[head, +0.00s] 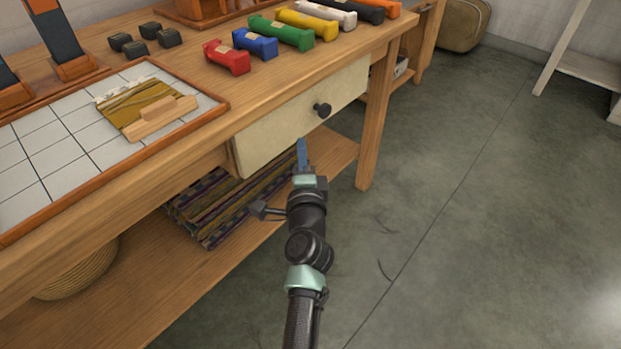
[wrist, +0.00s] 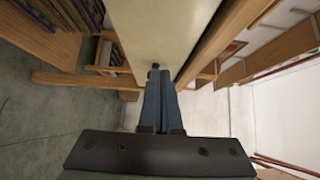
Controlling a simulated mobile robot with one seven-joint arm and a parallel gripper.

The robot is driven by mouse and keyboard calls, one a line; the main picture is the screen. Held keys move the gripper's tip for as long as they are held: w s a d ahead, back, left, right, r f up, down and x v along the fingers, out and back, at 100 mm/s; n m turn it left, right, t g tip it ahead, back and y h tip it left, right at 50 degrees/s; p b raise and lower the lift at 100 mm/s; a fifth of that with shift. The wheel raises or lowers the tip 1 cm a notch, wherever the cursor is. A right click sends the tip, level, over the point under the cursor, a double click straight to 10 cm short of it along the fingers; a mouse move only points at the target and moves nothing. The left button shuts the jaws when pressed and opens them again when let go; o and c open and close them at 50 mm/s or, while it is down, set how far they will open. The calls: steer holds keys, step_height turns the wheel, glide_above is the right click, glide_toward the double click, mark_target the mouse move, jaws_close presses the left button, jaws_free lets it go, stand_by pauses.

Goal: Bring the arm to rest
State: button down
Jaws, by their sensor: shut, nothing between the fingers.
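My gripper (head: 301,146) is in front of the workbench, below and a little left of the dark round knob of the drawer. Its blue-grey fingers show together in the wrist view (wrist: 161,85), with nothing between them. The drawer (head: 291,127) has a cream front and a dark knob (head: 322,110). In the wrist view the cream drawer front (wrist: 165,25) fills the top middle, and the knob (wrist: 155,67) shows small near the fingertips. I cannot tell whether the fingers touch the knob. My arm reaches up from the bottom of the head view.
The wooden bench (head: 215,105) carries a row of coloured skeins (head: 281,33) and a tiled tray (head: 55,150) with a small weaving. Folded striped cloth (head: 215,200) and a basket (head: 75,270) sit on the lower shelf. A bench leg (head: 376,125) stands right of the drawer. Open floor (head: 480,220) lies right.

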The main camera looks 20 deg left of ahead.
steer(key=v, duration=0.7)
steer(key=shift+s+p, duration=0.3)
steer(key=shift+p, duration=0.15)
steer(key=d+r+n+t, duration=0.2)
steer(key=d+r+n, duration=0.15)
steer(key=r, duration=0.95)
steer(key=d+r+n+t, duration=0.3)
steer(key=r+n, duration=0.2)
steer(key=r, duration=0.8)
steer(key=s+d+r+n+t+h, duration=0.1)
steer(key=s+d+r+t+h, duration=0.15)
steer(key=s+d+r, duration=0.4)
steer(key=s+d+r+n+t+h, duration=0.2)
steer(key=s+r+h, duration=0.1)
steer(key=r, duration=0.7)
steer(key=s+d+r+n+t+h, duration=0.1)
steer(key=s+d+r+t+h, duration=0.15)
steer(key=s+d+r, duration=0.4)
steer(key=w+a+r+p, duration=0.1)
steer(key=r+p, duration=1.5)
steer(key=r, duration=0.1)
steer(key=w+a+r+p, duration=0.1)
steer(key=a+r+p, duration=0.1)
steer(key=r+p, duration=1.5)
steer(key=shift+g, duration=0.3)
